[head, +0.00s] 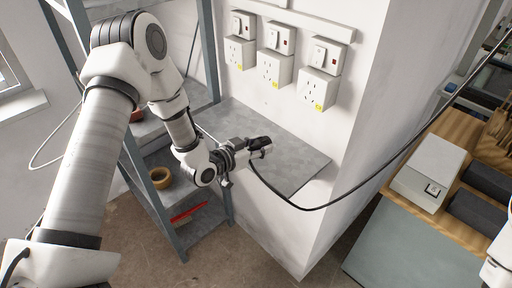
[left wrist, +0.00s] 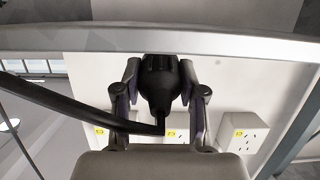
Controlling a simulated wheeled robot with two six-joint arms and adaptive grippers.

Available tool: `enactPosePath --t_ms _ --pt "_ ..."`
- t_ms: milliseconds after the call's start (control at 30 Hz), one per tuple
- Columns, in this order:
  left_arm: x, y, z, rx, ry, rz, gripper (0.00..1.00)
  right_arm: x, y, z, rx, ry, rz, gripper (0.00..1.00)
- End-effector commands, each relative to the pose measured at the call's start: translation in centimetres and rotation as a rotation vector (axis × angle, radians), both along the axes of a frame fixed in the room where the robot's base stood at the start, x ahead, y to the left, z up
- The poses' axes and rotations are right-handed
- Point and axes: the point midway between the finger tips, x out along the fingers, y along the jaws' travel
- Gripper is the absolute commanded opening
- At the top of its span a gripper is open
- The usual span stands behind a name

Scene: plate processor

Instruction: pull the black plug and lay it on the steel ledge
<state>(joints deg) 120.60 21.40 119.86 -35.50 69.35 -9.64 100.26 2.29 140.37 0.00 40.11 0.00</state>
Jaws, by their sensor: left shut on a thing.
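My left gripper (head: 262,148) is shut on the black plug and holds it over the steel ledge (head: 304,166), beside the white wall. In the left wrist view the plug (left wrist: 159,80) sits between the two fingers of the left gripper (left wrist: 160,72), with its black cable (left wrist: 60,101) running off to the left. In the head view the fingers mostly hide the plug, and its cable (head: 325,206) hangs down and sweeps up to the right. I cannot tell whether the plug touches the ledge. My right gripper is not in view.
Three white sockets (head: 275,70) with switches are on the wall above the ledge; no plug shows in them. A grey shelf rack at left holds a tape roll (head: 160,178) and a red item (head: 189,212). A wooden bench with a white box (head: 428,172) stands at right.

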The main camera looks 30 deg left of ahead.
Motion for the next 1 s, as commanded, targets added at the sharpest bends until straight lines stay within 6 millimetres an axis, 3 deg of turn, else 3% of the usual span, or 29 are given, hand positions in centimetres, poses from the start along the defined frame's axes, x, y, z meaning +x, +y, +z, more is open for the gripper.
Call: enactPosePath --t_ms 367,400,467,833,1000 --pt "0.3 -0.1 -0.3 0.000 -0.001 0.000 0.00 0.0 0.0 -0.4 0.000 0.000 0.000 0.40" --pt "0.3 -0.1 -0.4 0.000 0.000 0.000 0.51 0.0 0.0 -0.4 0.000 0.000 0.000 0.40" --pt "0.3 -0.1 -0.4 0.000 0.000 0.000 0.70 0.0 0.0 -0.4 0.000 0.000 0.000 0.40" --pt "-0.1 0.1 -0.3 -0.002 0.001 0.001 0.70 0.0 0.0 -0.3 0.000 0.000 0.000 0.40" --pt "-2.7 1.0 0.5 -0.008 0.002 0.005 0.70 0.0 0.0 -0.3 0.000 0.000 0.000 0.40"
